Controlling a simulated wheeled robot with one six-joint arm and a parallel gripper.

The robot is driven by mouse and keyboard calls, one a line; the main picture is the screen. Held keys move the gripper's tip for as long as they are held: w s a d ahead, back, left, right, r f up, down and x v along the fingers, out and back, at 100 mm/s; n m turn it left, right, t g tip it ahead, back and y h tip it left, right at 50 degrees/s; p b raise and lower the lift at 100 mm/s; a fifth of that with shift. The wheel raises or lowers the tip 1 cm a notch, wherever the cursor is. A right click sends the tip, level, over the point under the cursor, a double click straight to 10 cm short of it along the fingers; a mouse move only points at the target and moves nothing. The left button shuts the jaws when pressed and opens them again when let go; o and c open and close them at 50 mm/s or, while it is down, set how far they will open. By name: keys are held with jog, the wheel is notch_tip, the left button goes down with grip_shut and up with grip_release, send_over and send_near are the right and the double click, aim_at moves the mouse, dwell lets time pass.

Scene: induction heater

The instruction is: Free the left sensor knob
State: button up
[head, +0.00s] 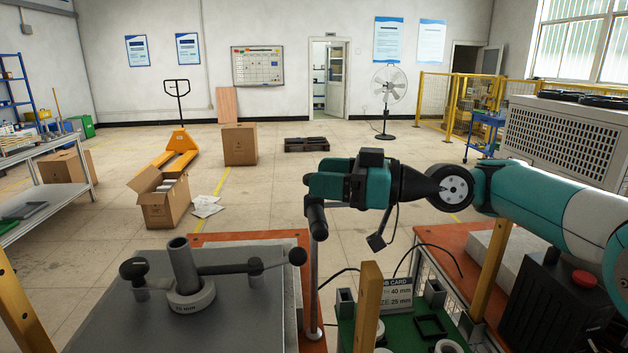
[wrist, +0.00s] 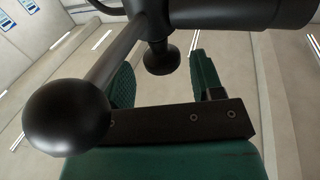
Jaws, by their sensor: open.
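In the head view, a black knob (head: 133,269) sits at the left end of a dark sensor arm on the grey machine top (head: 100,325). A second arm runs right to a black ball (head: 297,256). My gripper (head: 310,190) is up and to the right, well apart from the left knob. In the wrist view, my gripper (wrist: 162,62) is open; a small black knob (wrist: 162,58) shows between the teal fingers, contact unclear. A large black ball (wrist: 67,117) shows nearer, on a dark bar. I cannot match these to the head-view knobs.
A silver post (head: 314,290) with a dark top stands at the machine's right edge, just below my gripper. A job card (head: 397,295) and wooden posts (head: 368,305) stand at the front right. A black box with a red button (head: 584,279) is further right.

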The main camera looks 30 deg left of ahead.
jog(key=b+v, duration=0.1)
jog(key=v, duration=0.4)
